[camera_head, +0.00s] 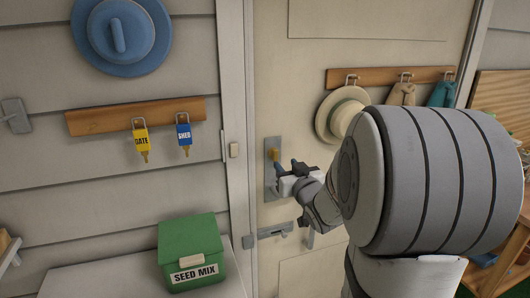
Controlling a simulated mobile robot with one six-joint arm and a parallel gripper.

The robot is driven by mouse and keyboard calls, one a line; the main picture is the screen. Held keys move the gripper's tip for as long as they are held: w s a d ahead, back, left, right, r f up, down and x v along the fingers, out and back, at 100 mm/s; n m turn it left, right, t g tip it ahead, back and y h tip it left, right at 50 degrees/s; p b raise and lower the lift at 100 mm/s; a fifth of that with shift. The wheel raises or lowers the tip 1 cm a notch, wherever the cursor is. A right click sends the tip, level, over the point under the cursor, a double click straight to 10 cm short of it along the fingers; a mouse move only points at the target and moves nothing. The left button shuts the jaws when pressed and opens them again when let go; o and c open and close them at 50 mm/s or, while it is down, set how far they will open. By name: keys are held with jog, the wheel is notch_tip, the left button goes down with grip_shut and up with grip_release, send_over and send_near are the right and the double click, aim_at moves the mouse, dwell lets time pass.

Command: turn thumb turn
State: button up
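A tall grey lock plate (269,190) is mounted near the left edge of the pale door. A small brass-coloured piece, which looks like the thumb turn (273,154), shows on the plate's upper part. My gripper (284,172) is in front of the plate, just below and right of the brass piece. My gripper and wrist hide part of the plate's right side.
A slide bolt (274,230) sits on the door below the plate. A green SEED MIX box (191,250) stands on a ledge at lower left. A key rack (100,119) with GATE and SHED tags hangs left of the door frame. A straw hat (338,113) hangs behind my arm.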

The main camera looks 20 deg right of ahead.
aim_at(276, 153)
jog(key=w+p, duration=0.1)
jog(key=w, duration=0.7)
jog(key=shift+r+p, duration=0.2)
jog(key=shift+p, duration=0.15)
grip_shut()
jog(key=shift+a, duration=0.2)
jog(key=shift+d, duration=0.2)
jog(key=shift+f+n+b, duration=0.15)
jog(key=shift+n+b, duration=0.15)
jog(key=shift+b, duration=0.25)
